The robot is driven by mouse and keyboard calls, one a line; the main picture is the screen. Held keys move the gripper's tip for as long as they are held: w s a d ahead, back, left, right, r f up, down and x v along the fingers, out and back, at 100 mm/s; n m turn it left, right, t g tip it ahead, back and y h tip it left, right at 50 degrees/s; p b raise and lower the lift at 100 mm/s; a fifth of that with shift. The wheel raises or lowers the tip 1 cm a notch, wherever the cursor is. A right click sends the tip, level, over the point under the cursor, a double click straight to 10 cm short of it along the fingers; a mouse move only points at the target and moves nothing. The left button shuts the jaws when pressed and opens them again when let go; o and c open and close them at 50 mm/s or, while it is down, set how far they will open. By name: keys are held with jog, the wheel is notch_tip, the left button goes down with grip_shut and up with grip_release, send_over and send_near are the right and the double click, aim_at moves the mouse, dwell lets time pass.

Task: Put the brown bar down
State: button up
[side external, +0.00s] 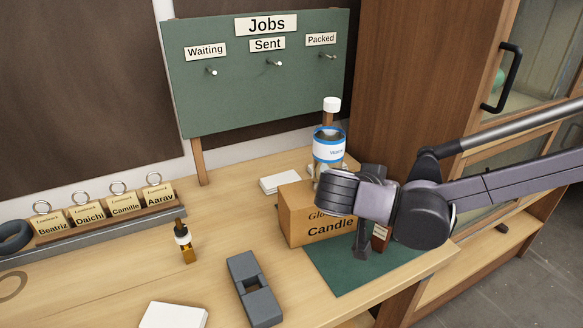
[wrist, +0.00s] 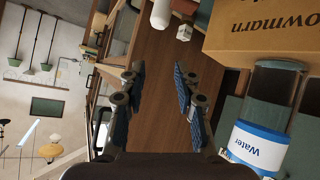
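A small reddish-brown bar (side external: 380,238) with a pale label shows in the side view at the green mat, low beside my gripper and partly hidden by my wrist. I cannot tell whether it touches the gripper. I cannot make it out in the wrist view. My gripper (side external: 368,207) is above the mat, in front of the Candle box. In the wrist view my gripper (wrist: 160,82) has its two fingers well apart, with nothing seen between them but brown wood behind.
The cardboard Candle box (side external: 302,222) stands on the back edge of the green mat (side external: 340,277). A blue-banded Water jar (side external: 329,146) is behind my wrist. A grey block (side external: 254,288), a small dropper bottle (side external: 185,243) and a white pad (side external: 173,315) are to the left. Bare table lies between them.

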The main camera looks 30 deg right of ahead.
jog(key=s+d+f+n+y, duration=0.4)
jog(key=s+d+n+y, duration=0.1)
jog(key=n+y, duration=0.6)
notch_tip(320, 180, up, 5)
jog(key=d+n+t+y, duration=0.1)
jog(key=n+t+y, duration=0.2)
jog(key=n+t, duration=0.1)
send_near(381, 235)
jog(key=shift+d+r, duration=0.75)
jog(key=shift+r, duration=0.3)
jog(key=shift+t, duration=0.3)
jog(key=shift+x, duration=2.85)
jog(key=shift+w, duration=0.15)
jog(key=shift+x, duration=2.45)
jog(key=shift+a, duration=0.15)
